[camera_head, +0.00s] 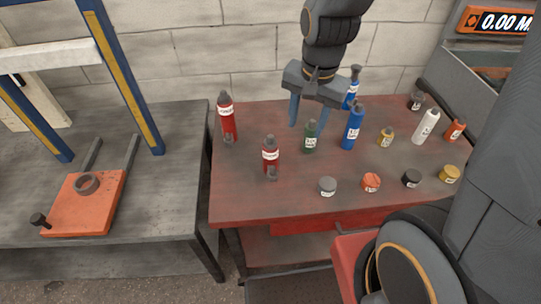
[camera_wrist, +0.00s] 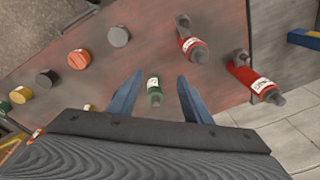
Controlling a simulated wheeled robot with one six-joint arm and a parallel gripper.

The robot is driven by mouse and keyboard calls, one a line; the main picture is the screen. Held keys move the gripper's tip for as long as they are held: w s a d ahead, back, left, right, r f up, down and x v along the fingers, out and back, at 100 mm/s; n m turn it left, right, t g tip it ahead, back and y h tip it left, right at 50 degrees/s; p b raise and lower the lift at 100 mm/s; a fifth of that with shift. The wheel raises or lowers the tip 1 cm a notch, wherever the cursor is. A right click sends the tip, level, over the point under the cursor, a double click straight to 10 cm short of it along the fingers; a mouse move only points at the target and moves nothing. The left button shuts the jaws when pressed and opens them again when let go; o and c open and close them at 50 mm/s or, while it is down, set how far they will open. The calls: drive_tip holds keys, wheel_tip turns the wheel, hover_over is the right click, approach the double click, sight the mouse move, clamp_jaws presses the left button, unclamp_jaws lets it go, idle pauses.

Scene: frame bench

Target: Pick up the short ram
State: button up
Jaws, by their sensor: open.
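Two red cylinders with white labels, looking like rams, stand on the red bench top (camera_head: 235,195). The shorter one (camera_head: 270,154) is nearer the front edge, with a grey fitting at its foot; the taller one (camera_head: 227,120) is at the back left. In the wrist view, the shorter one (camera_wrist: 191,42) is at upper right and the taller one (camera_wrist: 255,82) at far right. Label text is too small to read. My gripper (camera_head: 308,121) is open and empty, above a green bottle (camera_head: 311,136). In the wrist view, that bottle (camera_wrist: 154,91) shows between my fingers (camera_wrist: 160,77).
Blue bottles (camera_head: 352,128), a small yellow bottle (camera_head: 387,137), a white bottle (camera_head: 427,126) and an orange one (camera_head: 455,130) stand to the right. Several low round pots, one grey (camera_head: 327,187), line the front. At left is a blue press frame with an orange plate (camera_head: 85,205).

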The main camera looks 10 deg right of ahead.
sight(272, 136)
drive_tip(key=a+f+m, duration=0.1)
drive_tip(key=a+m, duration=0.1)
drive_tip(key=m, duration=0.1)
drive_tip(key=w+a+f+m+g, duration=0.1)
drive_tip(key=a+m, duration=0.2)
drive_tip(key=w+a+f+m, duration=0.1)
drive_tip(key=a+m, duration=0.1)
drive_tip(key=m, duration=0.2)
drive_tip(key=shift+w+a+f, duration=0.2)
drive_tip(key=shift+w+f, duration=0.05)
drive_tip(key=shift+f, duration=0.05)
drive_tip(key=shift+a+f+m+g, duration=0.25)
drive_tip(key=shift+a+m+g, duration=0.05)
drive_tip(key=shift+m, duration=0.3)
drive_tip(key=shift+a+f+p, duration=0.2)
drive_tip(key=shift+f+p, duration=0.9)
drive_tip(key=shift+f, duration=2.75)
drive_tip(key=shift+c, duration=0.4)
clamp_jaws()
